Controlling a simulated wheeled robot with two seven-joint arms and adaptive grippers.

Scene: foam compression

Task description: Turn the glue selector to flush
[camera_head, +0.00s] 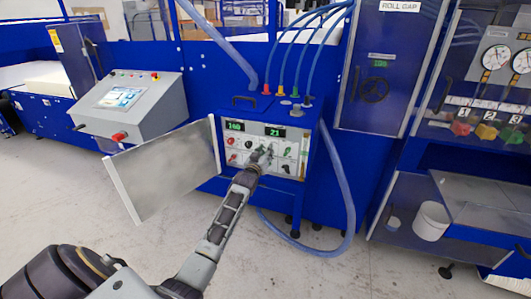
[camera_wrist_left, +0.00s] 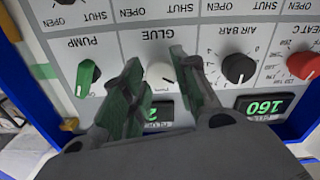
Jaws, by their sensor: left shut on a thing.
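The glue selector (camera_wrist_left: 160,75) is a pale knob under the upside-down word GLUE on the control panel (camera_head: 232,155) in the left wrist view. My left gripper (camera_head: 263,158) reaches the panel from below, and its fingers (camera_wrist_left: 155,72) stand on either side of the selector, shut on it. The selector's pointer and most of its scale are hidden by the fingers. My right gripper is in neither view.
A green PUMP knob (camera_wrist_left: 88,78), a black AIR BAR knob (camera_wrist_left: 238,68) and a red HEAT knob (camera_wrist_left: 303,66) flank the selector. The cabinet's open door (camera_head: 165,172) stands left of my arm. A blue hose (camera_head: 343,190) loops at right.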

